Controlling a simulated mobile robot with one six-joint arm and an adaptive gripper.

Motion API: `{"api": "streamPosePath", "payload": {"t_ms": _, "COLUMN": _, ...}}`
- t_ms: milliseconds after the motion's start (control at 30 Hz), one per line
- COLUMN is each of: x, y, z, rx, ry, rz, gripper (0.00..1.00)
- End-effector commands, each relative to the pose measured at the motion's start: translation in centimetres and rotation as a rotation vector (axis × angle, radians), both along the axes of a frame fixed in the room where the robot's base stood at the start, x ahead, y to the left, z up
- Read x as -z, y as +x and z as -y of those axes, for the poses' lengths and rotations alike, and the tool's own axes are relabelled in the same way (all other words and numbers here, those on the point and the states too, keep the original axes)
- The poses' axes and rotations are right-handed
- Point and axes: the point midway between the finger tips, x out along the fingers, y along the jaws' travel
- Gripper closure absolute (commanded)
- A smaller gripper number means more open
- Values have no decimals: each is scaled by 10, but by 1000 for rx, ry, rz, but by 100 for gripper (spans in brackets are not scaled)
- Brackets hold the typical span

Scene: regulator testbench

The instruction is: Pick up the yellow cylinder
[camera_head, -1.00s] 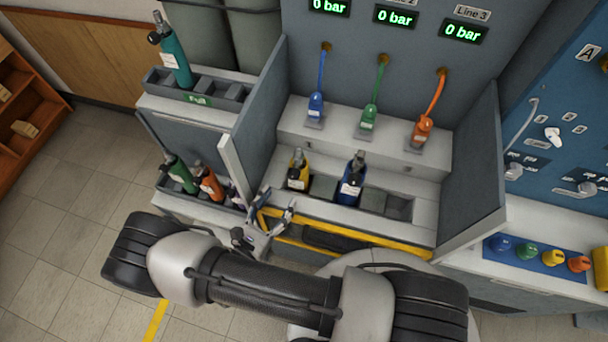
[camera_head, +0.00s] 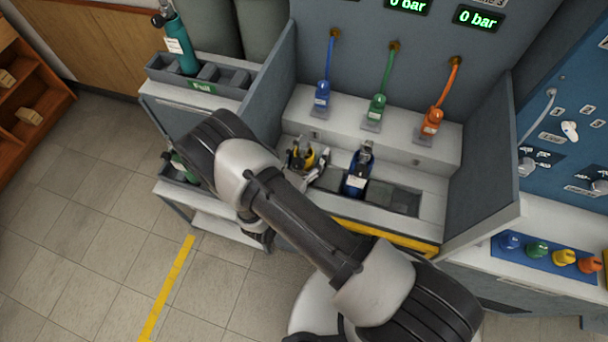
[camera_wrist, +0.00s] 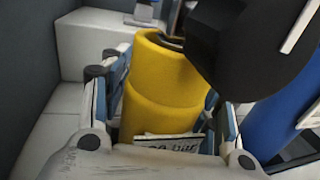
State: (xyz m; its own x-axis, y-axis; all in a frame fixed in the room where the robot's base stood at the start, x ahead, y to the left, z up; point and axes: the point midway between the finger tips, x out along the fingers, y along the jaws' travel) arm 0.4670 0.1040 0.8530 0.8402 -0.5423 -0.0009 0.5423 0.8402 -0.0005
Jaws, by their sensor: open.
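The yellow cylinder (camera_head: 309,157) stands in the left slot of the bench rack, partly hidden by my gripper in the head view. In the wrist view the yellow cylinder (camera_wrist: 165,85) fills the middle, with a white label low on its front. My gripper (camera_head: 306,168) is open, its two fingers on either side of the cylinder's body. In the wrist view the gripper (camera_wrist: 163,100) has one finger left and one right of the cylinder. Whether the fingers touch it, I cannot tell. A dark part covers the cylinder's upper right in the wrist view.
A blue cylinder (camera_head: 358,170) stands in the slot to the right and shows close by in the wrist view (camera_wrist: 275,115). Grey panels flank the bench. Blue, green and orange hoses (camera_head: 433,120) end on the ledge behind. A teal cylinder (camera_head: 180,45) stands in the upper left rack.

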Motion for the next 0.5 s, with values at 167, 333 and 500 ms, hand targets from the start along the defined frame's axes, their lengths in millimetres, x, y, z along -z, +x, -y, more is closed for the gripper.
{"api": "streamPosePath", "payload": {"t_ms": 167, "x": 0, "y": 5, "z": 3, "rx": -1, "ry": -1, "rz": 1, "gripper": 44}}
{"api": "streamPosePath", "payload": {"t_ms": 333, "x": 0, "y": 5, "z": 3, "rx": -1, "ry": 0, "rz": 0, "gripper": 46}}
{"api": "streamPosePath", "payload": {"t_ms": 500, "x": 0, "y": 5, "z": 3, "rx": -1, "ry": 0, "rz": 0, "gripper": 58}}
